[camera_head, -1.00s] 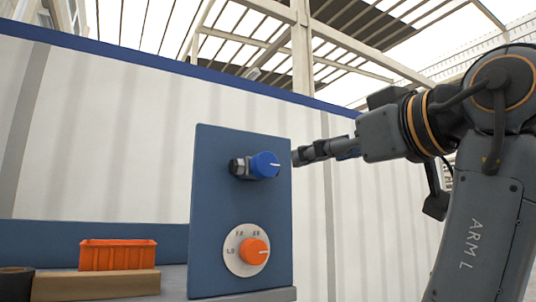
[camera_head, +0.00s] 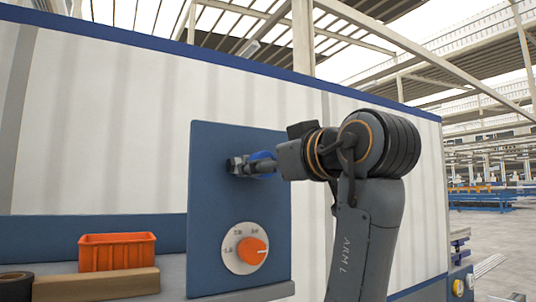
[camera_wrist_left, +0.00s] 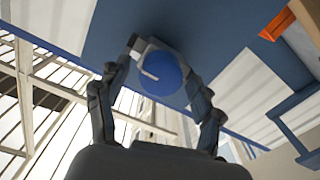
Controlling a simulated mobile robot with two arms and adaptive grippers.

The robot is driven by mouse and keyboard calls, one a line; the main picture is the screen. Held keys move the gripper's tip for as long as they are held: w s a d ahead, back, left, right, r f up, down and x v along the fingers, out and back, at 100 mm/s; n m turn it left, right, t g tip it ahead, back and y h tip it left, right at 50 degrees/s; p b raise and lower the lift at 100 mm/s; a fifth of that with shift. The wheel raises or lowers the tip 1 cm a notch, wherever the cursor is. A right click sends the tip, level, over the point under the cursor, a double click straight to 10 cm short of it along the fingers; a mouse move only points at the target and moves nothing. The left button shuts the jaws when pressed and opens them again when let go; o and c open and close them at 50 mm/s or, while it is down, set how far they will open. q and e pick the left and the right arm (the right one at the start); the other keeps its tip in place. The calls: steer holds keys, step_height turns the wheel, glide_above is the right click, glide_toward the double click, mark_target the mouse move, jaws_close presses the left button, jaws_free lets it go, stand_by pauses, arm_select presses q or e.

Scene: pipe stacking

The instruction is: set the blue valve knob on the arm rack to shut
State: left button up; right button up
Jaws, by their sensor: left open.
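The blue valve knob (camera_head: 262,157) sits on the upper part of the blue upright panel (camera_head: 212,250). In the head view my left gripper (camera_head: 250,165) covers most of it. In the left wrist view the knob (camera_wrist_left: 160,74) shows its round face with a pale mark toward its left side. My left gripper (camera_wrist_left: 172,95) is open there, with one finger on each side of the knob. Whether the fingers touch it I cannot tell. My right gripper is in neither view.
An orange knob (camera_head: 252,251) on a pale marked dial sits lower on the panel. An orange crate (camera_head: 117,253) rests behind a tan block (camera_head: 95,286) at the left, beside a dark roll (camera_head: 15,286). A pale corrugated wall (camera_head: 90,130) stands behind.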

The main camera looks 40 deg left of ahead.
arm_select(q)
steer(key=shift+a, duration=0.15)
steer(key=shift+c, duration=0.4)
steer(key=c, duration=1.1)
steer(key=shift+m+b, duration=4.45)
steer(key=shift+m, duration=4.45)
